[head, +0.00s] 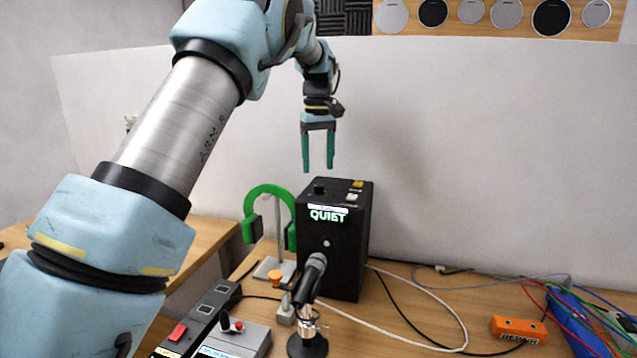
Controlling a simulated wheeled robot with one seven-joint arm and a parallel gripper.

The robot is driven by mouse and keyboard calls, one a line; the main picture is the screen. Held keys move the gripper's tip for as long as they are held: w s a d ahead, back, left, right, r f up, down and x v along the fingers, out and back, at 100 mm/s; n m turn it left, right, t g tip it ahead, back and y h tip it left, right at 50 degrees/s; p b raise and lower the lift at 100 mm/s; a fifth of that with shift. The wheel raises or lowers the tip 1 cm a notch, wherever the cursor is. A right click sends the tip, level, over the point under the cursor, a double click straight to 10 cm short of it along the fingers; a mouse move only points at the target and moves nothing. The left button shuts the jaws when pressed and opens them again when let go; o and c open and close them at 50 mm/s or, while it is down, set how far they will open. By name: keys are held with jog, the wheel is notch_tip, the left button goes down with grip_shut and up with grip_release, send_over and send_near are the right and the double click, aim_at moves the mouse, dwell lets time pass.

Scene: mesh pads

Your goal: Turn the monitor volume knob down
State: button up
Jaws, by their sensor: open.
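The monitor is a black upright box (331,250) at the middle of the table, with a lit "QUIET" label near the top of its front. A dark round knob (319,186) sits on the left of its top face. My gripper (318,168) is above the box, pointing down, with its two green fingers apart and nothing between them. The fingertips are near the knob in the picture; the gap between them and the knob is hard to judge from this view.
Beside the knob are a yellow button (357,184) and a white button (352,197). A microphone (312,275) stands in front. Green headphones (268,205) hang at left. Switch boxes (237,337) lie front left. Cables, an orange block (518,329) and a blue case (578,320) lie right.

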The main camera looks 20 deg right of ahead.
aim_at(318, 185)
notch_tip(318, 185, up, 5)
jog(key=shift+b, duration=0.35)
jog(key=a+f+b, duration=0.1)
jog(key=a+f, duration=0.3)
jog(key=a, duration=0.7)
jog(key=a+f, duration=0.4)
jog(key=a, duration=0.6)
jog(key=s+a+f, duration=0.3)
jog(key=s+a, duration=0.2)
jog(key=s, duration=0.1)
jog(key=s+a+f+m+t+b, duration=0.1)
jog(key=s+a+f, duration=0.3)
jog(key=s+a, duration=0.2)
jog(key=s+a+f, duration=0.3)
jog(key=s+a, duration=0.3)
jog(key=s, duration=0.1)
jog(key=shift+a+f+m+t, duration=0.25)
jog(key=shift+m+t, duration=0.05)
jog(key=shift+s, duration=0.1)
